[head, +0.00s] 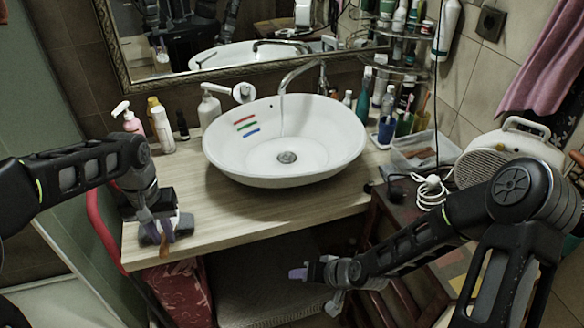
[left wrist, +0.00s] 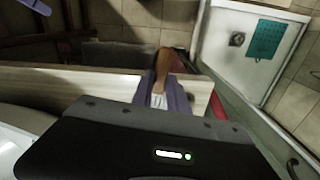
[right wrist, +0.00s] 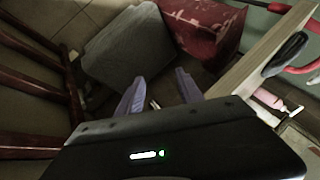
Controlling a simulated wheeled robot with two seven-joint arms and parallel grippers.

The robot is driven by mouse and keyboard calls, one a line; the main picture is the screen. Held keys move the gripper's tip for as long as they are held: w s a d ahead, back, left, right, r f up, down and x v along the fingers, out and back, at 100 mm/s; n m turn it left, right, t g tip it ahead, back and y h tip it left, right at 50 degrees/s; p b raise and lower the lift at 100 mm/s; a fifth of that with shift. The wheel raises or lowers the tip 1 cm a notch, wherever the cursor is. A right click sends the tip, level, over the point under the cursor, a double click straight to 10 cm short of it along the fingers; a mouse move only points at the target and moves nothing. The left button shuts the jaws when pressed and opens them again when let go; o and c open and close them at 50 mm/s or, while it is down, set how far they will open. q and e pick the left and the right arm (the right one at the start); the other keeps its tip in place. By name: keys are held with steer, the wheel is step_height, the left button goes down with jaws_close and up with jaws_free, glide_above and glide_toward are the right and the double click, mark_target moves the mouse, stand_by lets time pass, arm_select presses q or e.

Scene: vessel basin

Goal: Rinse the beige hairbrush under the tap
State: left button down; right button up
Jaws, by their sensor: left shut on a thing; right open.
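My left gripper (head: 166,231) is shut on the beige hairbrush (head: 164,246) at the left front edge of the counter, left of the basin. In the left wrist view, the brush's tan wooden end (left wrist: 163,62) sticks out past the purple fingers, with pale bristles between them. The rest of the brush is hidden. The tap (head: 302,70) arches over the white basin (head: 225,165). A thin pale stream of water (head: 281,115) seems to fall from it. My right gripper (head: 315,284) is open and empty in front of the counter, as the right wrist view (right wrist: 158,92) also shows.
Soap and lotion bottles (head: 163,130) stand on the counter left of the basin. Cups and bottles (head: 386,130) crowd its right side, by a clear plastic box (head: 412,150). The wooden counter (head: 225,212) is bare in front of the basin. A mirror (head: 125,75) hangs behind.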

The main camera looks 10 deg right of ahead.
arm_select(q)
steer(key=shift+f+b, duration=0.35)
steer(key=shift+f, duration=0.15)
steer(key=shift+f+b, duration=0.35)
arm_select(e)
steer(key=s+a+f+g, duration=0.2)
steer(key=s+f, duration=0.4)
steer(key=s, duration=0.3)
steer(key=s+a+f+g+h, duration=0.1)
steer(key=s+a+f+g, duration=0.2)
steer(key=s+f, duration=0.4)
steer(key=s, duration=0.3)
steer(key=shift+s+n+g, duration=0.2)
steer(key=shift+n+g, duration=0.1)
